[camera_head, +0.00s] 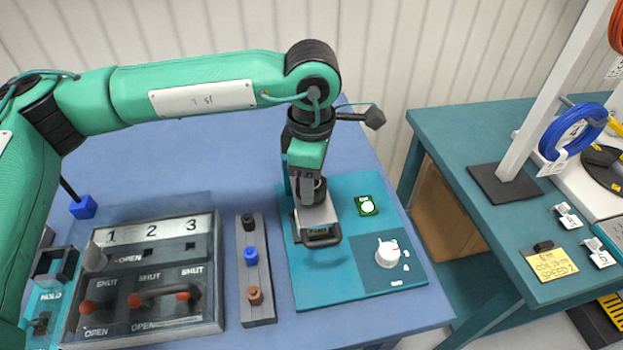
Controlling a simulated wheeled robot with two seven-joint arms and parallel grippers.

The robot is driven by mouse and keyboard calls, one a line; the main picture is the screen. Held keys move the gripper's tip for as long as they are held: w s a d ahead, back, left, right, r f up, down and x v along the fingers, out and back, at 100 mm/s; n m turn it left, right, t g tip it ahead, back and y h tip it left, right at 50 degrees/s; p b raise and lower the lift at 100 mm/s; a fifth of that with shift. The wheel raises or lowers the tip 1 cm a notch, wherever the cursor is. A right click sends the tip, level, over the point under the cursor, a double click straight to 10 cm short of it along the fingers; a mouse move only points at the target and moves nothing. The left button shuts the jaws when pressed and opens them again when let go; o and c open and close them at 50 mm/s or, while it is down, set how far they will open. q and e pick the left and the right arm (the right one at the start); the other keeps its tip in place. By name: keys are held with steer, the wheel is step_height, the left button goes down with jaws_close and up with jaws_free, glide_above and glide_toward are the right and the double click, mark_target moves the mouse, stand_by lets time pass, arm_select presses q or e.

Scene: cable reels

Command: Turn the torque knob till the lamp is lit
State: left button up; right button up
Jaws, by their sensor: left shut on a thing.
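The teal panel (331,287) lies on the blue table. My left gripper (320,237) points down over its left half, shut on what I take to be the torque knob, which the gripper hides. A small green square with a round white lamp (367,207) sits to the right of the gripper. Its face looks bright white, but I cannot tell for sure whether it is lit. A separate white knob (386,255) with a pointer and marks stands on a darker patch at the lower right, apart from the gripper. My right gripper is not in view.
Left of the panel stand a grey strip (258,306) with black, blue and brown buttons and a grey box (210,322) with numbered switches. A second teal table (455,135) at the right holds a post, blue cable reel (572,128) and yellow card (553,264).

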arm_select(q)
steer(key=o, duration=1)
steer(key=shift+r, duration=0.1)
steer(key=shift+r, duration=0.35)
step_height(320, 180, up, 13)
steer(key=shift+b, duration=0.95)
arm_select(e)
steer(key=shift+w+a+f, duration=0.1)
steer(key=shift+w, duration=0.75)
